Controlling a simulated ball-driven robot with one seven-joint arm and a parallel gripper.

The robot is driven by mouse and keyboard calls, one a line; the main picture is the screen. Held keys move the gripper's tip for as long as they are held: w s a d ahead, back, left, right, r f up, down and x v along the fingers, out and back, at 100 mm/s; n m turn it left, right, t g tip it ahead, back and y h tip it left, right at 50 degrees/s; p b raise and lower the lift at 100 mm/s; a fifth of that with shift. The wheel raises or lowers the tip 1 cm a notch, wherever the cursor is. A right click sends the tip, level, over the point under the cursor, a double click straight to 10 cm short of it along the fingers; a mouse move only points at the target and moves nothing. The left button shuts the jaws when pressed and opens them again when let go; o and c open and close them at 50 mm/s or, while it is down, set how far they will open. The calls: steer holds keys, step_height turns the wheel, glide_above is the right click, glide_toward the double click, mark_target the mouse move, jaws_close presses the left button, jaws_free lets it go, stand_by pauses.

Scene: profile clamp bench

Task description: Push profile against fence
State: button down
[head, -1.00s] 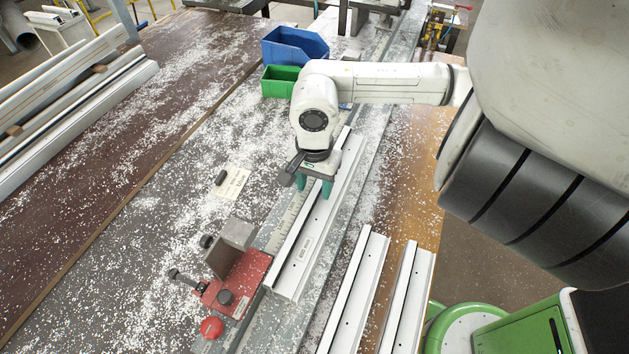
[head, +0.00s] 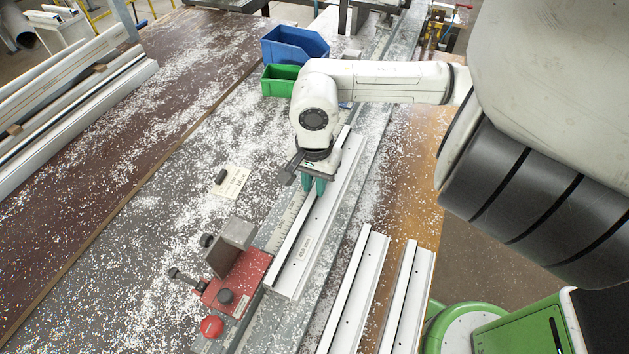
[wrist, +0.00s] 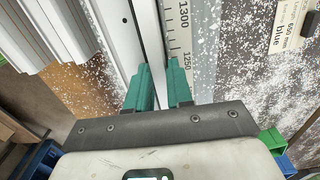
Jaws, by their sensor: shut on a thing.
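The white profile (head: 315,230) lies lengthwise on the bench, and its upright wall shows in the wrist view (wrist: 148,30). My gripper (head: 314,186) reaches down to the profile with its teal fingers shut on the wall, one finger on each side (wrist: 160,88). A scale strip (head: 288,222) runs along the profile's left side, and its numbers show in the wrist view (wrist: 184,30). I cannot clearly pick out the fence or tell whether the profile touches it.
A red stop (head: 245,283) with a grey upright plate (head: 231,247) stands at the profile's near left end. Two more white profiles (head: 352,295) (head: 408,300) lie to the right. Green (head: 279,79) and blue (head: 295,45) bins stand beyond. White chips litter the bench.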

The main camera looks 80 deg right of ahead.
steer(key=c, duration=0.9)
jaws_free()
step_height(320, 180, up, 11)
steer(key=shift+f+b, duration=0.1)
steer(key=shift+b, duration=1)
steer(key=shift+s, duration=0.1)
